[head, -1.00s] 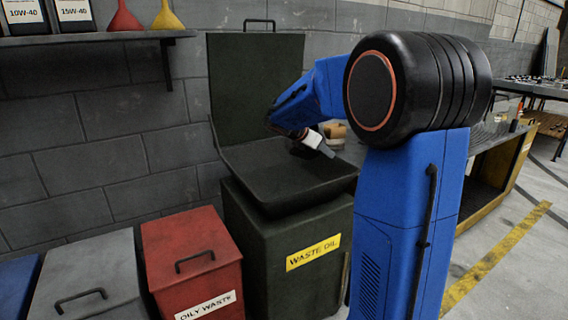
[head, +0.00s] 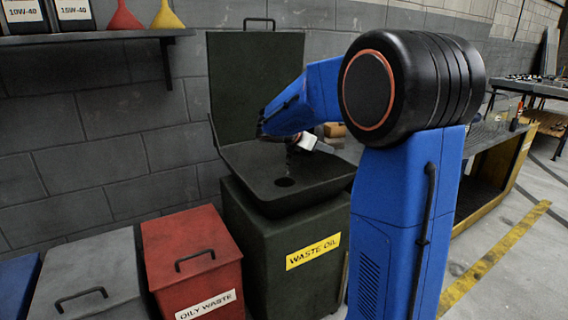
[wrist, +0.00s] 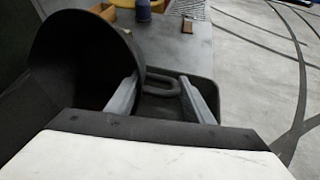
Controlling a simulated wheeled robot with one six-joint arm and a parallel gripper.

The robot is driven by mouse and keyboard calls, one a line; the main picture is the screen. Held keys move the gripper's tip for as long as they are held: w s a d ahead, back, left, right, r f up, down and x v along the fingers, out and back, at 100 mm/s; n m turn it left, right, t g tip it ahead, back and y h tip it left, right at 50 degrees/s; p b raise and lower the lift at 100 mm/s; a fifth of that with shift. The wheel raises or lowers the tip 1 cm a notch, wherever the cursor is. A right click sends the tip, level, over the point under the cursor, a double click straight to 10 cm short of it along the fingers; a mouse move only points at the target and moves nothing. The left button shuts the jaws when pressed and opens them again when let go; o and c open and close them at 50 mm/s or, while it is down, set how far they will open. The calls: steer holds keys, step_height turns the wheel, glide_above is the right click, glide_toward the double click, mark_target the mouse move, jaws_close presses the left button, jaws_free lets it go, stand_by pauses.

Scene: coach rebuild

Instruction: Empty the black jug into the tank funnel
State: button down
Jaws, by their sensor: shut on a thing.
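The black jug (wrist: 70,55) fills the left of the wrist view, tipped over. Its looped handle (wrist: 161,91) lies between the two grey fingers of my gripper (wrist: 160,84), which is shut on it. The tank funnel (head: 322,174) is the wide black pan on the green waste oil tank (head: 280,255), with its lid raised behind. A dark round spot shows in the pan. Part of the funnel also shows below the fingers in the wrist view (wrist: 213,92). In the head view my arm hides most of the jug, above the back of the pan. I cannot clearly see any pouring stream.
A red oily waste bin (head: 195,255) and a grey bin (head: 85,280) stand left of the tank. A shelf (head: 90,38) with oil containers and two small funnels hangs on the wall at upper left. A workbench (head: 490,145) stands to the right.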

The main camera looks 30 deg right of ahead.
steer(key=shift+a+r+h+p, duration=0.6)
steer(key=shift+a+r+h, duration=0.05)
steer(key=shift+h, duration=0.45)
stand_by(0.7)
steer(key=shift+a+r+n+t+h, duration=0.15)
steer(key=shift+a+r+h, duration=0.05)
steer(key=shift+a+h, duration=0.3)
steer(key=shift+a+r+n+t+h, duration=0.2)
steer(key=shift+a+h, duration=0.2)
steer(key=shift+a, duration=0.2)
steer(key=shift+a, duration=0.1)
stand_by(0.4)
